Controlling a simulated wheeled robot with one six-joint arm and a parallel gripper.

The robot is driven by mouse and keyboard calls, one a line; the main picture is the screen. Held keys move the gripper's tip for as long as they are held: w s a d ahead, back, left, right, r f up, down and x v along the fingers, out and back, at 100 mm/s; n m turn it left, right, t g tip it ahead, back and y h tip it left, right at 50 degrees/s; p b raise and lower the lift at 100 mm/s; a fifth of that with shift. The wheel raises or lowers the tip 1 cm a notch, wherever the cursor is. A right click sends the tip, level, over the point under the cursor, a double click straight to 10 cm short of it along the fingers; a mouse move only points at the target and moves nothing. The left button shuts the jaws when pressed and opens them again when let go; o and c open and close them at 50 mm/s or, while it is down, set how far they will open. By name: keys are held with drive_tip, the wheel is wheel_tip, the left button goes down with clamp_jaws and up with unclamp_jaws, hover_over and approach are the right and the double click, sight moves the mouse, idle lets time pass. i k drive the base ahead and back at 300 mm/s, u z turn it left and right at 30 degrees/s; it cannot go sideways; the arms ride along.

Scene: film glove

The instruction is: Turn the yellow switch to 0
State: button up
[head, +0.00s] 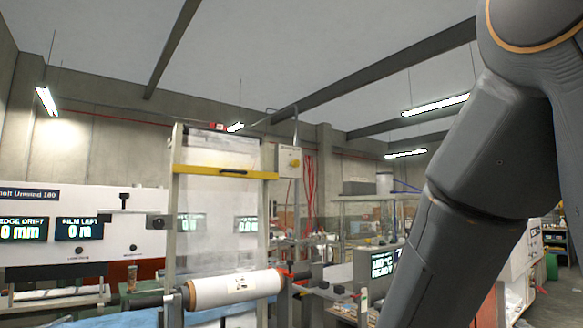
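No other clear yellow switch shows. My arm's dark grey links fill the right side of the head view. My gripper is out of view.
A film frame with a yellow crossbar (222,172) stands in the middle, above a white film roll (235,288). A white panel (85,225) at left shows "0 mm" and "0 m". A display (382,264) reads "READY". Red cables (308,185) hang behind the box.

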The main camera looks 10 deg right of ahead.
sight(295, 163)
drive_tip(key=u, duration=0.65)
drive_tip(key=i, duration=1.05)
drive_tip(key=z, duration=0.4)
